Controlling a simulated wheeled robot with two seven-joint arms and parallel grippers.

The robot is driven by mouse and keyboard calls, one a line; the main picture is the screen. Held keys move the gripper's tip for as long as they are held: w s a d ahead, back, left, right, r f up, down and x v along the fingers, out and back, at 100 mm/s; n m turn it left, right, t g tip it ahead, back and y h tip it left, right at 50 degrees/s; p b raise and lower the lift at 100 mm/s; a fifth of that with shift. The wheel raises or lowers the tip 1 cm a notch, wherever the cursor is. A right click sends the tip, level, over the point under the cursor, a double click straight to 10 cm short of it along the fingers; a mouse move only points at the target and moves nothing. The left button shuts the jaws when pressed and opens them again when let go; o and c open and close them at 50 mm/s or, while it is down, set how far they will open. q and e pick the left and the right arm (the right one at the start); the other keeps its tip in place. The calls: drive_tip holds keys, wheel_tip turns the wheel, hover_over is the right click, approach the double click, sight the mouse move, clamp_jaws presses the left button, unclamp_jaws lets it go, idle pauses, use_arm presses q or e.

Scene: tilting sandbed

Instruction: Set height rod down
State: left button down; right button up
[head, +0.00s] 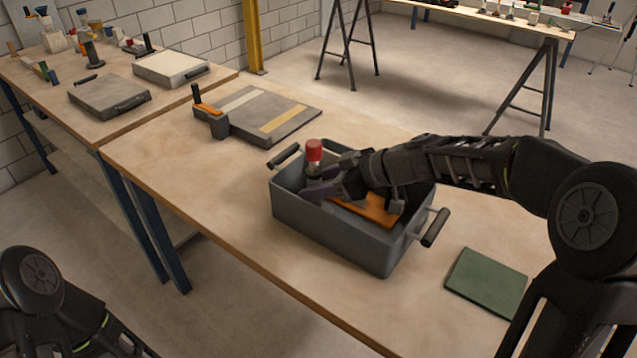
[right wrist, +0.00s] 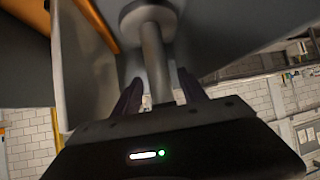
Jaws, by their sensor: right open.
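The height rod (head: 314,150) stands roughly upright in the grey bin (head: 330,245), toward its far left corner, with its red top above the rim. In the right wrist view it is a grey shaft (right wrist: 155,62) with a round disc at its end, close to a grey surface; I cannot tell whether they touch. My right gripper (head: 322,181) is inside the bin at the rod. Its jaws are open, with one finger on each side of the shaft in the right wrist view (right wrist: 161,92). My left gripper is out of view; only part of that arm shows at lower left.
An orange piece (head: 378,211) lies in the bin under my right arm. The bin has dark side handles (head: 435,228). A green pad (head: 487,283) lies to its right, and a grey board with strips (head: 240,101) beyond it. Bare tabletop (head: 190,170) is free at left.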

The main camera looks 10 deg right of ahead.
drive_tip(key=shift+r+p, duration=1)
drive_tip(key=shift+p, duration=0.4)
drive_tip(key=b+v, duration=0.2)
drive_tip(key=v, duration=0.9)
drive_tip(key=shift+s+d+f, duration=0.15)
drive_tip(key=shift+s+d, duration=0.1)
drive_tip(key=shift+d, duration=0.1)
